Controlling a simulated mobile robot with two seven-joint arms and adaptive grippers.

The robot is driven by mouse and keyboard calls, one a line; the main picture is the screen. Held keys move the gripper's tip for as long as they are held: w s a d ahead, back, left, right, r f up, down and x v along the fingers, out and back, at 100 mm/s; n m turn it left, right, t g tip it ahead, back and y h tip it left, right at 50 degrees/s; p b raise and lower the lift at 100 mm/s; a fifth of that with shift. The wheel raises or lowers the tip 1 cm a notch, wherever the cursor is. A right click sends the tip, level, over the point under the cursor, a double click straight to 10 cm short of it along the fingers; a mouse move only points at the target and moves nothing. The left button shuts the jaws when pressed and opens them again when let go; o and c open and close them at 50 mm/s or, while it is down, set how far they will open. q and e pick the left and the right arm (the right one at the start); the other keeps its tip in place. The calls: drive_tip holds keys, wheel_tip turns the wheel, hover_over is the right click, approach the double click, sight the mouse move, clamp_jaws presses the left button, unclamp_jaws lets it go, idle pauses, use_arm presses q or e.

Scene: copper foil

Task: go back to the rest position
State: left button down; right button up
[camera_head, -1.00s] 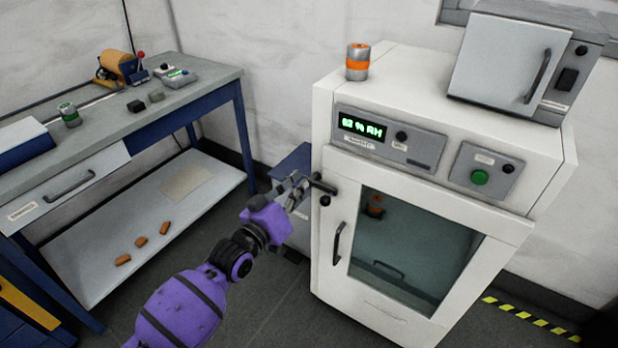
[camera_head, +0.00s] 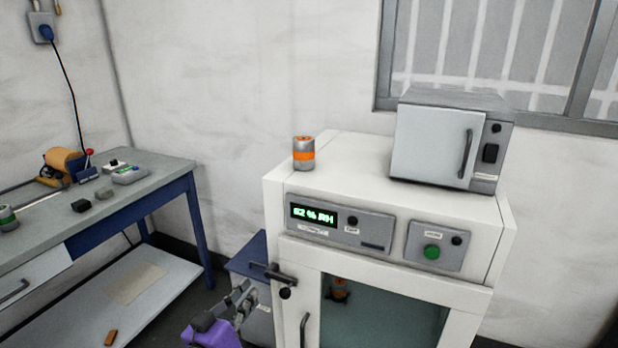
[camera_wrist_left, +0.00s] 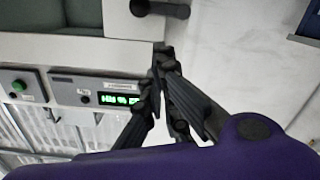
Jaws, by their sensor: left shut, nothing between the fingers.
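My left gripper (camera_head: 243,296) is low in the head view, in front of the blue cabinet and just left of the white humidity chamber (camera_head: 470,205). Its purple wrist shows at the bottom edge. In the left wrist view my left gripper (camera_wrist_left: 158,62) has its fingers together with nothing between them. The chamber's dark latch handle (camera_head: 273,272) is close above and right of the fingers; it also shows at the top of the left wrist view (camera_wrist_left: 160,8). The chamber door looks closed. My right gripper is not in view.
An orange-banded can (camera_head: 304,154) and a small grey oven (camera_head: 436,142) stand on the chamber. A blue cabinet (camera_head: 250,262) stands beside it. A workbench (camera_head: 150,170) with several small items is at left, with a lower shelf (camera_head: 90,312).

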use_arm(q)
drive_tip(key=s+f+g+y+p, duration=0.1)
drive_tip(key=s+f, duration=0.5)
drive_tip(key=s, duration=0.7)
drive_tip(key=s+a+f+g+y+p, duration=0.1)
drive_tip(key=s+f+g+p, duration=0.3)
drive_tip(key=s, duration=1)
drive_tip(key=s+a+f+g+y+p, duration=0.1)
drive_tip(key=s+f+g+y+p, duration=0.1)
drive_tip(key=s+f, duration=0.6)
drive_tip(key=s+g+y, duration=0.1)
drive_tip(key=s, duration=0.4)
drive_tip(key=shift+s+a+p, duration=0.15)
drive_tip(key=shift+s+p, duration=0.15)
drive_tip(key=shift+s, duration=0.1)
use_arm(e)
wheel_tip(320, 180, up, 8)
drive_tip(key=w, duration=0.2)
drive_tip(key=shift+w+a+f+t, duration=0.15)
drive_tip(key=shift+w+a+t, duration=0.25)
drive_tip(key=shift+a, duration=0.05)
use_arm(q)
drive_tip(key=shift+f, duration=0.1)
